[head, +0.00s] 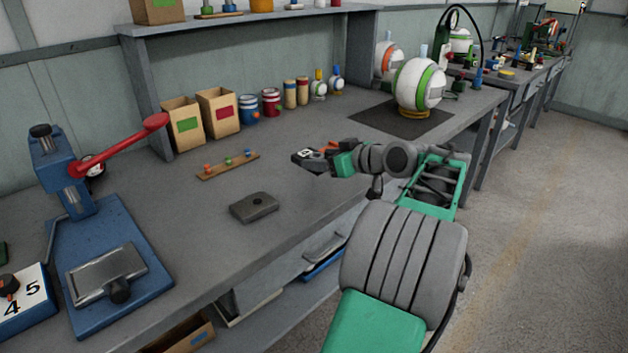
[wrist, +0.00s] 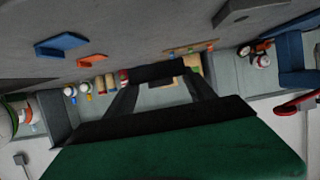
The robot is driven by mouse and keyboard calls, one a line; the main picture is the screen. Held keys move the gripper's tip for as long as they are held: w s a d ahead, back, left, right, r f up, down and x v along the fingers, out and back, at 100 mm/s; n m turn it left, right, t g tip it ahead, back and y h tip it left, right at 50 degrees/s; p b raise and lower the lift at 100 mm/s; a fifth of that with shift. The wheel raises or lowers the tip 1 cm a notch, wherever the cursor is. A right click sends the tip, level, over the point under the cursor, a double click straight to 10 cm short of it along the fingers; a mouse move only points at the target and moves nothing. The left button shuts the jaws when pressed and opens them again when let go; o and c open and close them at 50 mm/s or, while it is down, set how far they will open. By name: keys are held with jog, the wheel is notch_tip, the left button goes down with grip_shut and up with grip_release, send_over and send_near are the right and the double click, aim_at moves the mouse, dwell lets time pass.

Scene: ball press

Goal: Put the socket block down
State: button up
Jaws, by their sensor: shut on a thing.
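My gripper (head: 309,155) reaches left over the middle of the bench. In the wrist view its two dark fingers (wrist: 160,88) are closed on a small dark block, which I take to be the socket block (wrist: 158,71). Only a dark edge of it shows there, and in the head view it is small and hard to tell from the fingers. The gap between it and the bench top cannot be told clearly. A grey block with a hole (head: 254,207) lies flat on the bench, nearer and to the left, apart from my gripper.
A blue lever press (head: 120,245) with a red handle stands at left. A wooden pegboard strip (head: 228,165), cardboard boxes (head: 184,122) and tins line the back. A white-green ball (head: 420,85) sits on a dark mat at right. Orange (wrist: 93,58) and blue (wrist: 62,45) pieces lie near my gripper.

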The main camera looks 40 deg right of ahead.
aim_at(312, 189)
jog(key=w+f, duration=0.1)
jog(key=f, duration=0.1)
jog(key=w+f+b, duration=0.1)
jog(key=f, duration=0.1)
jog(key=w+a+f, duration=0.1)
jog(key=f, duration=0.1)
jog(key=shift+w+f+b, duration=0.15)
jog(key=shift+f+b, duration=0.15)
jog(key=shift+f, duration=0.5)
jog(key=o, duration=1.4)
jog(key=shift+r, duration=0.1)
jog(key=shift+o, duration=0.2)
jog(key=shift+r, duration=0.35)
jog(key=p+v, duration=0.1)
jog(key=v, duration=1.1)
jog(key=shift+p, duration=0.4)
jog(key=shift+f, duration=0.15)
